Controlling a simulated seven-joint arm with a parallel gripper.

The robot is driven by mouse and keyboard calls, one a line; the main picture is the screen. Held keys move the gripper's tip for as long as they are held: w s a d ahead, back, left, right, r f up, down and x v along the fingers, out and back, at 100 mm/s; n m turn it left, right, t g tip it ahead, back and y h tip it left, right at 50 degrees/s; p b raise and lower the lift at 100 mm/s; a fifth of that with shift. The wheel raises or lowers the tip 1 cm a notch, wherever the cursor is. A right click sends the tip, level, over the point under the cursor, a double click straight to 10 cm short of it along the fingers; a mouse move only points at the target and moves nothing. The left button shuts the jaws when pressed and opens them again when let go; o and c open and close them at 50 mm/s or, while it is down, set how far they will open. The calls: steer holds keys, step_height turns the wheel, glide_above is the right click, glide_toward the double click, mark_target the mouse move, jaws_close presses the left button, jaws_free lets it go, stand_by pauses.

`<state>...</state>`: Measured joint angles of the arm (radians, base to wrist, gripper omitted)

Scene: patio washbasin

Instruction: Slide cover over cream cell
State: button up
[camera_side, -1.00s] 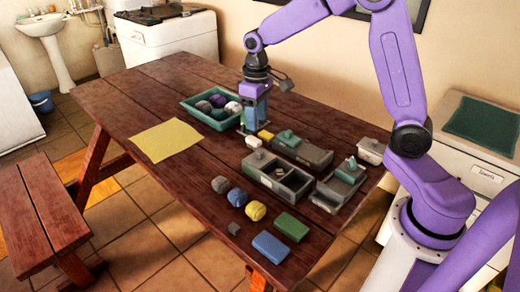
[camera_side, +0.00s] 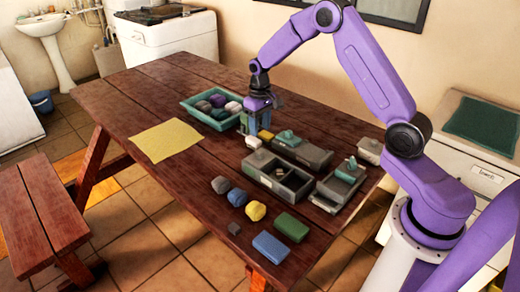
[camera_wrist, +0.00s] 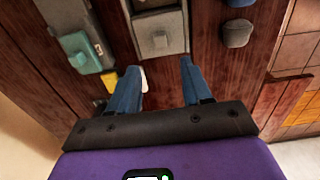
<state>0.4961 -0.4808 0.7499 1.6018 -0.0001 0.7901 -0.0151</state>
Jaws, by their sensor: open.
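The middle grey box (camera_side: 278,188) stands on the table. A grey cover (camera_side: 262,160) with a pale knob lies over the cell at the box's far left end. In the wrist view the cover with its knob (camera_wrist: 159,42) shows ahead of and between my fingertips. My gripper (camera_side: 259,130) is open, with blue fingers pointing down behind the box's covered end. It also shows in the wrist view (camera_wrist: 160,78), with nothing clearly held between the fingers.
A cream block (camera_side: 252,142) and a yellow block (camera_side: 265,135) lie close to my fingers. Grey boxes with teal-knobbed covers stand behind (camera_side: 302,150) and right (camera_side: 340,186). A teal tray (camera_side: 212,118) of balls is left. Several balls and blocks lie in front.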

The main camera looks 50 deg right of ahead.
mark_target(260, 152)
step_height(260, 152, down, 10)
steer(key=shift+f, duration=0.1)
stand_by(0.4)
jaws_close()
